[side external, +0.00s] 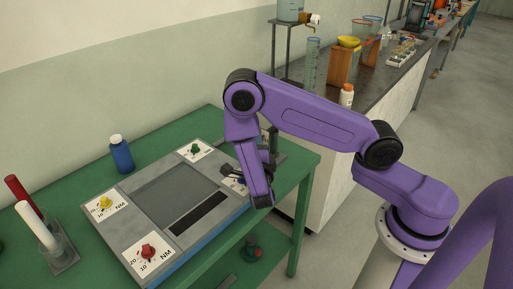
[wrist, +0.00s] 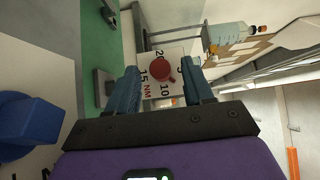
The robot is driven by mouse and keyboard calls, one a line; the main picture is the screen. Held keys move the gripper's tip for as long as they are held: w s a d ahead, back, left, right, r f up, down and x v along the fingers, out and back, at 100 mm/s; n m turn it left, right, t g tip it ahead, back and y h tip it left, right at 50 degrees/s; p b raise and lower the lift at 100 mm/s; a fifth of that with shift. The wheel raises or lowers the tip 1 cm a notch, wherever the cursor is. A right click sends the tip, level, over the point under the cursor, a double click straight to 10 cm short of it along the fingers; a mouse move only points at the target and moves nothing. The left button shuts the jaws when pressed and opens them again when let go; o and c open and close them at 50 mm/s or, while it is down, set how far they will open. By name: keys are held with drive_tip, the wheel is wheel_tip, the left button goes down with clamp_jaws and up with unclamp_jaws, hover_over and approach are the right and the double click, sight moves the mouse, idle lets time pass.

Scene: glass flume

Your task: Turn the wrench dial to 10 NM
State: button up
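In the wrist view a round red dial (wrist: 163,70) sits on a white card (wrist: 150,56) marked 20, 15, 10 and 5 with NM in red. The dial appears between the two fingers of my gripper (wrist: 160,68). The fingers are apart, one on each side, and I cannot tell whether either touches it. A small dark nub shows at the dial's lower right, but the setting is not clear. In the side view my arm hides most of the gripper and this dial. Another red dial (side external: 148,252), also marked NM, is on the grey panel (side external: 139,236).
The panel also has a yellow dial (side external: 105,202) and a green dial (side external: 195,148). A blue knob (wrist: 30,120) is close at left in the wrist view. A blue bottle (side external: 121,155) and a rack with red and white rods (side external: 38,226) stand on the green table (side external: 75,157).

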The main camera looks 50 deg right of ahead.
drive_tip(key=shift+a, duration=0.1)
drive_tip(key=v, duration=1.7)
drive_tip(key=shift+s+a+r, duration=0.1)
drive_tip(key=shift+r, duration=0.05)
drive_tip(key=shift+w+r+n+g+y, duration=1.1)
drive_tip(key=shift+r+n+g, duration=0.75)
drive_tip(key=shift+r, duration=1.65)
drive_tip(key=x, duration=1.7)
drive_tip(key=shift+d, duration=0.5)
drive_tip(key=shift+f, duration=0.15)
drive_tip(key=shift+c, duration=0.3)
clamp_jaws()
